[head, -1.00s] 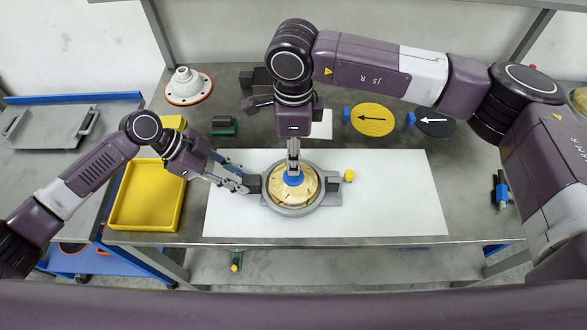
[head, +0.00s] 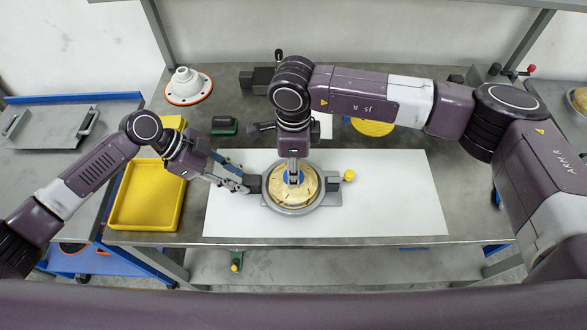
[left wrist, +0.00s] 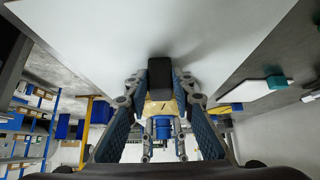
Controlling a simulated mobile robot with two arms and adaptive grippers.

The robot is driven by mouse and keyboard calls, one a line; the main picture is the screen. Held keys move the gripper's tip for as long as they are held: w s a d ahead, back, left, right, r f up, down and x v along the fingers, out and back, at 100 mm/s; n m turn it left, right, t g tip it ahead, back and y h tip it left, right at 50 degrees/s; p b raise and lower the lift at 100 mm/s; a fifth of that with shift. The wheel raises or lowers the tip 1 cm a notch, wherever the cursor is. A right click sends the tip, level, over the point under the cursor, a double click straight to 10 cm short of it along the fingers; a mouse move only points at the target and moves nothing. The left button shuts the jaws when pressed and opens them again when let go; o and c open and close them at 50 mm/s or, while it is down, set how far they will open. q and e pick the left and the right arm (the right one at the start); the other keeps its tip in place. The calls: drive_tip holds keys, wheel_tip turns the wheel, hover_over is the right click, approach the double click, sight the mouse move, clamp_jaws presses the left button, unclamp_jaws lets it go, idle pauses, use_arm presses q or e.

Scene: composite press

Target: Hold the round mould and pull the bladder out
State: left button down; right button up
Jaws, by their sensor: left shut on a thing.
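The round mould (head: 314,202) is a grey ring with side lugs, lying flat on the white sheet. The bladder (head: 281,196), tan and domed, sits inside the ring with a blue neck (head: 301,178) in its middle. My left gripper (head: 246,186) is shut on the dark block handle on the mould's left side; this handle also shows between its fingers in the left wrist view (left wrist: 160,76). My right gripper (head: 293,181) points straight down at the blue neck and partly hides it. Its fingers flank the neck; whether they grip it is unclear.
A yellow tray (head: 117,212) stands left of the white sheet (head: 390,205). A white cone-shaped part (head: 187,86) is at the back left. The right half of the sheet is clear.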

clamp_jaws()
drive_tip(key=shift+r, duration=0.1)
drive_tip(key=shift+r, duration=0.25)
drive_tip(key=shift+r, duration=2.45)
use_arm(q)
drive_tip(key=c, duration=1.6)
unclamp_jaws()
drive_tip(key=shift+r, duration=0.1)
